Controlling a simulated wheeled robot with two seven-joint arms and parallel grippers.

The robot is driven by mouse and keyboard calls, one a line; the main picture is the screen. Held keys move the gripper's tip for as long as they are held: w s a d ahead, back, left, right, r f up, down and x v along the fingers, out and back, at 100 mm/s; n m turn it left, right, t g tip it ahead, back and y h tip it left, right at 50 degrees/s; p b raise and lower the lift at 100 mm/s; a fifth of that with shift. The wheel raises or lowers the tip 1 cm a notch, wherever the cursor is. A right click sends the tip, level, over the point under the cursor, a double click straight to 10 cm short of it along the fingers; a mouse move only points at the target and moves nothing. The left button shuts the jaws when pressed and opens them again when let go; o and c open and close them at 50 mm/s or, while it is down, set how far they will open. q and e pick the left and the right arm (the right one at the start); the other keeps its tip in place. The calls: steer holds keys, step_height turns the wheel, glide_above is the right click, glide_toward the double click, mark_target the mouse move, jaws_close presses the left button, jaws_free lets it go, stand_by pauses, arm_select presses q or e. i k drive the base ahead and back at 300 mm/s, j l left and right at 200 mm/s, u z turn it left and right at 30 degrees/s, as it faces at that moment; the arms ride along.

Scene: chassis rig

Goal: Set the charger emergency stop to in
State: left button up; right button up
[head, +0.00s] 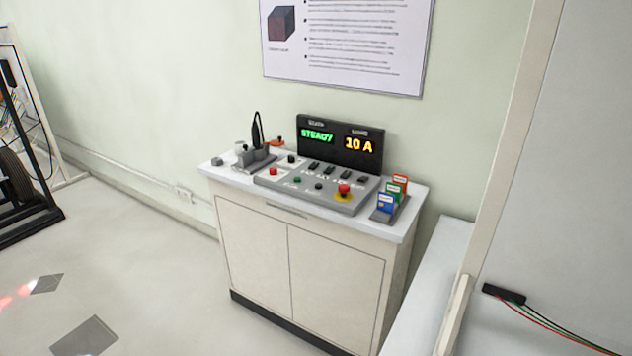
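A grey control panel (315,190) lies on top of a white cabinet (290,250) against the wall. A red mushroom button on a yellow base, which looks like the emergency stop (344,190), sits at the panel's right front. I cannot tell from here whether it is in or out. A smaller red button (273,171) sits at the panel's left. A black display (340,143) behind the panel reads "STEADY" in green and "10 A" in orange. Neither of my grippers is in view.
A holder with coloured cards (388,203) stands at the cabinet's right end. A grey stand with a black upright tool (256,150) is at the left end. A white ledge (425,285) and a partition (560,180) border the right.

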mark_target(342, 188)
steer(key=i+j, duration=0.1)
steer(key=j, duration=0.8)
steer(key=i+j, duration=0.15)
steer(key=j, duration=0.25)
steer(key=i+j, duration=0.75)
steer(key=j, duration=0.05)
